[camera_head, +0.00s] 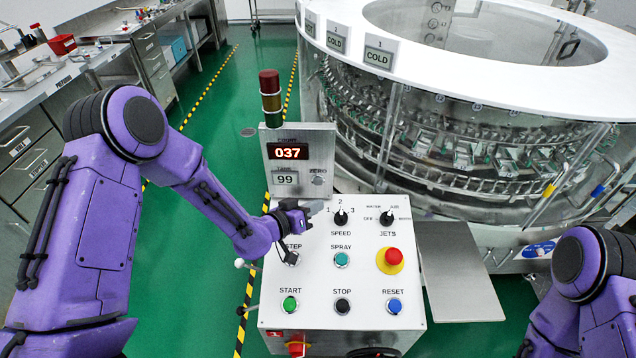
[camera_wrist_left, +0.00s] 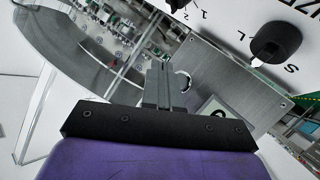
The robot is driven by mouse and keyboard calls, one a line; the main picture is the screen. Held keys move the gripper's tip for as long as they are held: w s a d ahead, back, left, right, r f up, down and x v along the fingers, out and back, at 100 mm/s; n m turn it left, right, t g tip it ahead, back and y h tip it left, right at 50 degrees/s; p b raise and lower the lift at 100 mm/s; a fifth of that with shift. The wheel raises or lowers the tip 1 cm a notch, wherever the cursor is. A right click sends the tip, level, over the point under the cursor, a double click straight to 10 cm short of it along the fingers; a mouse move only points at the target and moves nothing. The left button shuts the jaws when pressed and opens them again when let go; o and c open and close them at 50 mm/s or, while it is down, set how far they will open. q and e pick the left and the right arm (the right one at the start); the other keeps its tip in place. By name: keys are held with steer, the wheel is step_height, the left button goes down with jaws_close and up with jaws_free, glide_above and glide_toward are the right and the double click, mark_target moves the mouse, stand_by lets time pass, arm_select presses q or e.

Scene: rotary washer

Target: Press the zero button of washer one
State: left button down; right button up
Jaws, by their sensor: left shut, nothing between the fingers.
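The upright display panel (camera_head: 328,158) of the washer's control box reads 037 in red, with 99 below. The small round ZERO button (camera_head: 318,181) is at the panel's lower right. My left gripper (camera_head: 315,207) is shut and empty, just in front of and below that button. In the left wrist view my shut fingers (camera_wrist_left: 159,72) point at the metal panel. A round rim (camera_wrist_left: 184,81), apparently the ZERO button, shows beside them, partly hidden by the fingers. I cannot tell whether they touch it. My right gripper is out of view.
The SPEED knob (camera_head: 341,218) stands close right of my left fingers; the JETS knob (camera_head: 387,218) and red emergency button (camera_head: 394,257) lie farther right. A signal tower (camera_head: 271,98) rises behind the panel. The round washer (camera_head: 470,150) fills the back right.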

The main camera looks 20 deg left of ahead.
mark_target(318, 182)
arm_select(q)
steer(key=w, duration=0.2)
steer(key=w+a, duration=0.1)
steer(key=w, duration=0.1)
steer(key=shift+w+a+b, duration=0.1)
steer(key=shift+w+b, duration=0.1)
steer(key=shift+b, duration=0.15)
steer(key=shift+w, duration=0.1)
stand_by(1.6)
steer(key=shift+w+a, duration=0.15)
steer(key=shift+w, duration=0.15)
steer(key=shift+w+a, duration=0.1)
steer(key=shift+w, duration=0.3)
stand_by(0.6)
steer(key=shift+s, duration=0.1)
steer(key=shift+s+d, duration=0.2)
steer(key=shift+s, duration=0.5)
